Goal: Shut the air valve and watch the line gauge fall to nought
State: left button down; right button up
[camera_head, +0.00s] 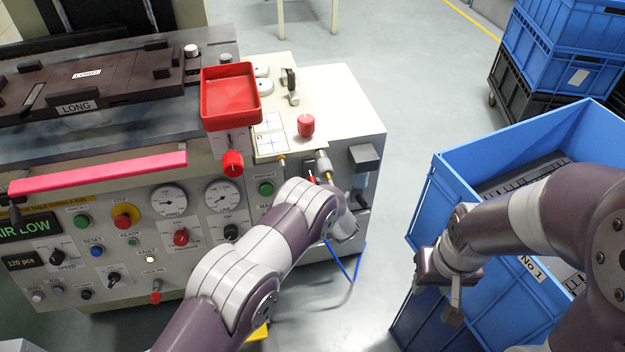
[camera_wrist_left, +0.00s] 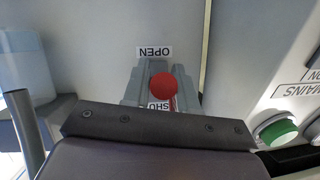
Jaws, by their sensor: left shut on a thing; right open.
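The air valve's red handle (camera_wrist_left: 163,87) shows in the left wrist view between the grey fingers of my left gripper (camera_wrist_left: 160,92), which is shut on it. An OPEN label (camera_wrist_left: 154,51) and a partly hidden SHUT label (camera_wrist_left: 158,106) are on the panel there. The handle lies at the SHUT label. In the head view a bit of red (camera_head: 312,178) shows past my left wrist, which hides most of the valve. Two dial gauges (camera_head: 169,200) (camera_head: 222,196) are on the front panel; their needles are too small to read. My right gripper (camera_head: 447,288) is open and empty.
A lit display (camera_head: 28,228) reads AIR LOW. A red tray (camera_head: 230,98) and red knobs stand on the machine. A green button (camera_wrist_left: 278,131) is beside the valve. A blue crate (camera_head: 450,190) stands close by my right arm. Grey floor (camera_head: 400,120) lies between machine and crates.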

pick_arm(q)
jog(key=shift+s+r+g+h+p, duration=0.1)
jog(key=shift+r+g+h+p, duration=0.6)
jog(key=shift+g+p, duration=0.9)
jog(key=c, duration=1)
grip_release()
jog(key=shift+o, duration=0.2)
jog(key=shift+r, duration=0.1)
